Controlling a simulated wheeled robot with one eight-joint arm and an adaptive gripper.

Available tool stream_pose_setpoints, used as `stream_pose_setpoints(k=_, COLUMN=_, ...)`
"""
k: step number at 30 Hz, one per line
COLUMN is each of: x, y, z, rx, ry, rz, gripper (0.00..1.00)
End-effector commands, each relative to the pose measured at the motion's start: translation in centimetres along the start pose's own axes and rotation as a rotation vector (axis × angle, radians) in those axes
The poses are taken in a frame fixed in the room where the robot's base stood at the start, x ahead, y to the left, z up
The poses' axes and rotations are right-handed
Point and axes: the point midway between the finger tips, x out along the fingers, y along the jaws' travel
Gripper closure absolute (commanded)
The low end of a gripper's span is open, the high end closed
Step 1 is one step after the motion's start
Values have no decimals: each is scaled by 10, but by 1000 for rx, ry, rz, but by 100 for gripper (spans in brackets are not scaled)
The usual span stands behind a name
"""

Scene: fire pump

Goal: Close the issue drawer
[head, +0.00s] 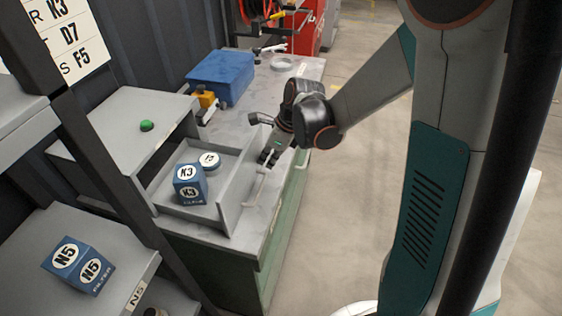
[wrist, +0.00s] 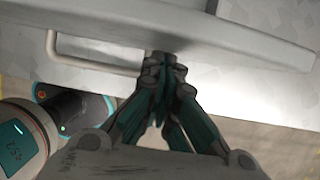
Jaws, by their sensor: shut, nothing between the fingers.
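The issue drawer (head: 228,210) is a grey open-topped drawer that sticks out of a grey cabinet (head: 128,128) on the workbench. Inside it are a blue box marked K3 (head: 190,190) and a round white-topped piece marked Y5 (head: 209,161). A pale bar handle (head: 258,188) is on the drawer's front. My gripper (head: 268,158) is shut and empty at the handle's far end, close to the drawer front. In the wrist view my gripper's closed fingertips (wrist: 160,62) are by the drawer front (wrist: 190,30), beside one end of the handle (wrist: 85,62). I cannot tell whether they touch.
A blue bin (head: 222,76) and a yellow-and-grey device (head: 205,102) stand farther back on the workbench (head: 300,66). A blue N5 box (head: 78,265) sits on a shelf at lower left. A dark post crosses the left side. The floor (head: 350,200) right of the bench is clear.

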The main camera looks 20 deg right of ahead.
Motion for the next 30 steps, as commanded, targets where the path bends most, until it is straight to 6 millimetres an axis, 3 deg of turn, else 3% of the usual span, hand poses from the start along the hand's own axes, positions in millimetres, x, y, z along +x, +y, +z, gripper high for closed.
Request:
stream_pose_setpoints(k=15, x=52, y=1, z=132, rx=-4, ry=-2, rz=1, gripper=100)
stream_pose_setpoints(k=22, x=68, y=1, z=171, rx=-2, ry=-2, rz=1, gripper=100)
stream_pose_setpoints(k=30, x=76, y=0, z=193, rx=0, ry=-2, rz=0, gripper=100)
